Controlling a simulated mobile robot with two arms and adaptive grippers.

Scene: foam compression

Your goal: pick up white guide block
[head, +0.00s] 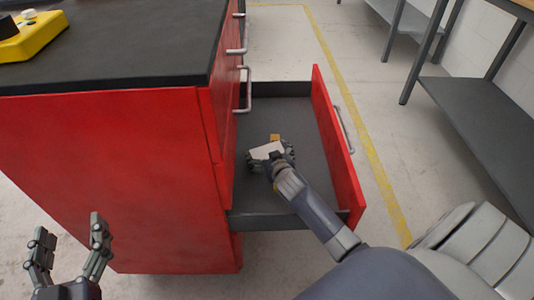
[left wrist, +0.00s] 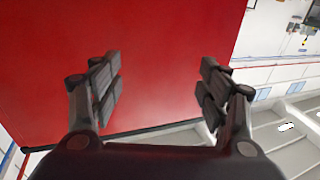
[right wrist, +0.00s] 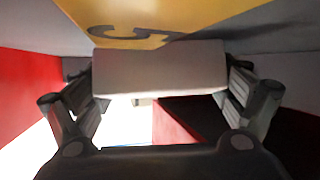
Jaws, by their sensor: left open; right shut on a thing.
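The white guide block (head: 264,151) is in the open drawer of the red cabinet, between the fingers of my right gripper (head: 271,156). In the right wrist view the pale block (right wrist: 160,70) spans the gap between both fingers, which are shut on it. Whether it touches the drawer floor I cannot tell. My left gripper (head: 70,238) is open and empty, low at the left in front of the cabinet's red side. In the left wrist view its fingers (left wrist: 160,82) are wide apart with nothing between them.
A yellow piece with a dark marking (right wrist: 150,30) is right behind the block; it peeks out in the drawer (head: 275,137). The drawer's grey floor (head: 300,115) is otherwise bare. Its red front (head: 337,150) is close to my right forearm. A yellow device (head: 35,38) stands on the cabinet top.

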